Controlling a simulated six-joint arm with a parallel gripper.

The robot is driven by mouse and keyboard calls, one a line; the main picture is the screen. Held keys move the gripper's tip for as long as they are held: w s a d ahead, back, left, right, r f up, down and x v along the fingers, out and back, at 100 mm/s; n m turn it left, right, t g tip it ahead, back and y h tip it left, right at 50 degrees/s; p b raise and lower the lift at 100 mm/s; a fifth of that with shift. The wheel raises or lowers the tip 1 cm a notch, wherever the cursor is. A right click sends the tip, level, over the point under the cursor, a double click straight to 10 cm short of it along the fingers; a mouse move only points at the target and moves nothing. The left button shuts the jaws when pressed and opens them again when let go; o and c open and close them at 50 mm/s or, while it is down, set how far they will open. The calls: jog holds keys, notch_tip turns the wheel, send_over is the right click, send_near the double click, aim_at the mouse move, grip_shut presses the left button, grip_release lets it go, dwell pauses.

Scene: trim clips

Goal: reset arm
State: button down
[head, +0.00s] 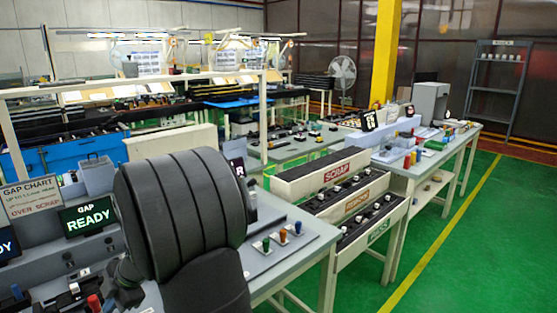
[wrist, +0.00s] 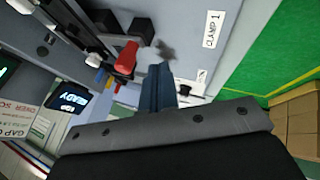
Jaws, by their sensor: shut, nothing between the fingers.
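My gripper (wrist: 161,85) shows in the wrist view with its blue-grey fingers closed together and nothing between them. Its fingertips are over a grey bench surface (wrist: 185,45), near a red-handled clamp (wrist: 128,58); whether they touch anything is unclear. In the head view my dark arm fills the lower left and the gripper's fingers cannot be made out.
A gap chart sign (head: 31,199) stands at the left. Right of my arm are colored knobs (head: 283,237), then a scrap bin (head: 330,172), a rework bin (head: 357,198) and a green-labelled bin (head: 378,228). Cardboard boxes (wrist: 298,125) show at the wrist view's right. Green floor (head: 480,250) is clear.

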jog(key=shift+a+f, duration=0.2)
jog(key=shift+a, duration=0.4)
jog(key=shift+a+f, duration=0.2)
jog(key=shift+a, duration=0.4)
jog(key=shift+s+d, duration=0.3)
jog(key=shift+d, duration=0.15)
jog(key=shift+s+d, duration=0.35)
